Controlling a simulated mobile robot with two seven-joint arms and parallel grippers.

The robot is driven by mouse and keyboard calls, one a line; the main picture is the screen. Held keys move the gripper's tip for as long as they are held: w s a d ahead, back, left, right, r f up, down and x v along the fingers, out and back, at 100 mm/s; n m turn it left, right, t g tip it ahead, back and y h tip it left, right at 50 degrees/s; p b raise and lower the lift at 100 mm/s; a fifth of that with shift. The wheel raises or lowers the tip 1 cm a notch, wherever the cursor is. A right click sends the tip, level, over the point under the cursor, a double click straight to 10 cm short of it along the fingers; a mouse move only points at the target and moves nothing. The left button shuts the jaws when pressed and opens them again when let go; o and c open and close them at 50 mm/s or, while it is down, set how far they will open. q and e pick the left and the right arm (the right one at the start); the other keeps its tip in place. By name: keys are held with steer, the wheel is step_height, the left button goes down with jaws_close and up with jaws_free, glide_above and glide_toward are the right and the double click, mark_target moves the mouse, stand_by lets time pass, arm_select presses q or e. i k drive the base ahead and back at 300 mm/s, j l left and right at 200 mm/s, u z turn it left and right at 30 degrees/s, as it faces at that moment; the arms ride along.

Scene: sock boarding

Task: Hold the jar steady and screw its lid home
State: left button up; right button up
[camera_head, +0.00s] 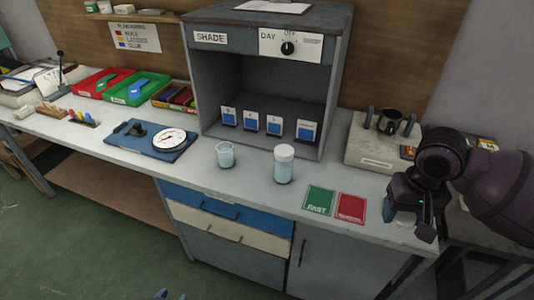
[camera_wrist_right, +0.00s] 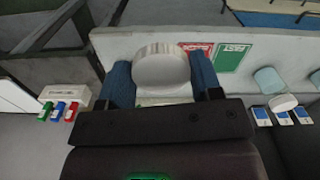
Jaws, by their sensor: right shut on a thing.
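My right gripper (camera_head: 424,212) is over the right end of the bench in the head view. In the right wrist view its blue fingers (camera_wrist_right: 163,82) are shut on a white, round, lid-like piece (camera_wrist_right: 161,66). An open clear jar (camera_head: 226,156) with pale blue contents stands upright on the bench; it also shows in the right wrist view (camera_wrist_right: 269,79). To its right stands a similar jar with a white lid on (camera_head: 283,167). Two blue tips of my left gripper (camera_head: 171,295) show at the bottom edge, apart, with nothing seen between them.
Green (camera_head: 320,200) and red (camera_head: 351,207) cards lie near the front edge. A grey shade booth (camera_head: 213,97) with several blue-marked cards stands behind the jars. A dial on a blue board (camera_head: 125,146) is to the left. A grey block (camera_head: 368,153) with a dark cup stands right.

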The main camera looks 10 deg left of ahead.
mark_target(225, 149)
steer(key=j+z, duration=0.1)
steer(key=j, duration=0.25)
steer(key=k+j+z, duration=0.15)
steer(key=j, duration=0.2)
steer(key=k+j, duration=0.1)
steer(key=j, duration=0.6)
steer(key=k+j, duration=0.15)
steer(key=j, duration=0.25)
steer(key=k+j+z, duration=0.1)
steer(key=j, duration=0.25)
